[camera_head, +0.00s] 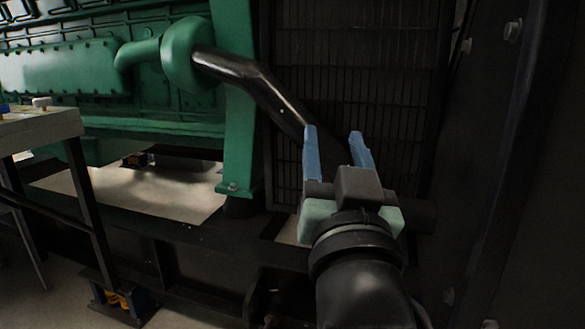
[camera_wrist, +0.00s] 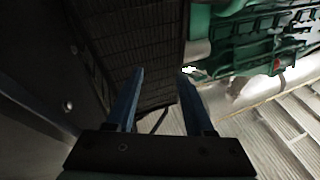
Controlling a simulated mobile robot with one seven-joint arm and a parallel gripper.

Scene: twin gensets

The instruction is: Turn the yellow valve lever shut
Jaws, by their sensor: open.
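I cannot make out the yellow valve lever in either view. My gripper (camera_head: 334,136) is open, with its two blue fingers apart and nothing between them. In the head view it stands in front of a dark grille, near the lower end of a black pipe (camera_head: 262,86). I cannot tell whether a finger touches that pipe.
A green engine (camera_head: 60,68) fills the upper left. A grey bench (camera_head: 38,126) at the left bears small blue and pale items. A dark panel (camera_head: 520,170) stands close on the right. Dark frame rails run low. Yellow-and-blue mounts (camera_head: 122,301) sit near the floor.

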